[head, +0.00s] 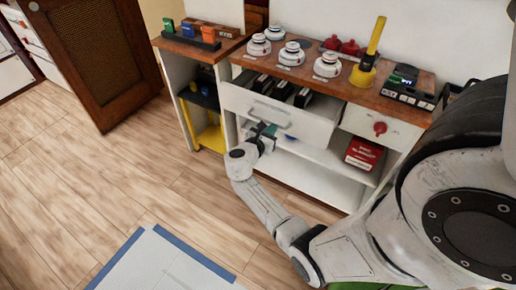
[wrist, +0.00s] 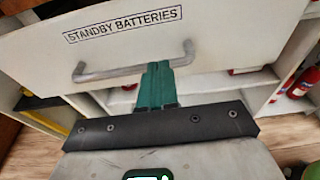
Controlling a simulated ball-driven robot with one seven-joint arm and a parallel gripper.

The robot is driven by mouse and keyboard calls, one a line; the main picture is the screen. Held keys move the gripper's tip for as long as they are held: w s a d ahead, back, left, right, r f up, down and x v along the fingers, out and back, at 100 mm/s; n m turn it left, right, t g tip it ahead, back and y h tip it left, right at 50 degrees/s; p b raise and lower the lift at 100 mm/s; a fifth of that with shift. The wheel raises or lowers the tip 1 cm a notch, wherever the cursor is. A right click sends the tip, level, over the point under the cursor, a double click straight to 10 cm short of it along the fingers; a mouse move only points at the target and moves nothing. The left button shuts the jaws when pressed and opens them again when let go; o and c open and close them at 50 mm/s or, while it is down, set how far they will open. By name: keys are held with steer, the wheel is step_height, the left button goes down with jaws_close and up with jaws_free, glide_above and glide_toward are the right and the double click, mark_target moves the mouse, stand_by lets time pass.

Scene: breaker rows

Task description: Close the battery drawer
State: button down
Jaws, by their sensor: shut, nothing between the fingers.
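The battery drawer (head: 310,126) is pulled out of the white cabinet, with dark batteries (head: 283,90) inside. Its white front (wrist: 225,42) reads "STANDBY BATTERIES" in the wrist view, and a grey bar handle (wrist: 105,73) sits below the lettering. The handle also shows in the head view (head: 268,112). My gripper (head: 268,131) is at the drawer front, by the handle. In the wrist view its teal fingers (wrist: 158,68) are shut together, empty, and overlap the middle of the handle bar. I cannot tell whether they touch it.
The wooden top (head: 345,88) carries white round detectors (head: 291,54), red items and a yellow torch (head: 367,62). A red box (head: 364,153) lies on the shelf below. The floor (head: 110,175) at left is clear.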

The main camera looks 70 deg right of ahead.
steer(key=b+x, duration=0.1)
steer(key=x, duration=0.4)
steer(key=r+b+x, duration=0.1)
steer(key=b+x, duration=0.1)
steer(key=x, duration=0.2)
steer(key=r+b+x, duration=0.1)
steer(key=b+x, duration=0.1)
steer(key=x, duration=0.3)
steer(key=shift+s+d+r, duration=0.2)
steer(key=shift+s+d, duration=0.05)
steer(key=shift+d, duration=0.3)
steer(key=shift+d+r+b, duration=0.1)
steer(key=shift+d+b, duration=0.2)
steer(key=shift+d, duration=0.25)
steer(key=shift+r, duration=0.1)
steer(key=shift+d+r, duration=0.1)
steer(key=shift+a+r+p, duration=0.2)
steer(key=shift+a+p, duration=0.3)
steer(key=v, duration=0.4)
steer(key=p+v, duration=0.1)
steer(key=v, duration=0.4)
steer(key=p+v, duration=0.1)
steer(key=v, duration=0.3)
steer(key=shift+w+a+f, duration=0.1)
steer(key=shift+a+f, duration=0.1)
steer(key=shift+f, duration=0.05)
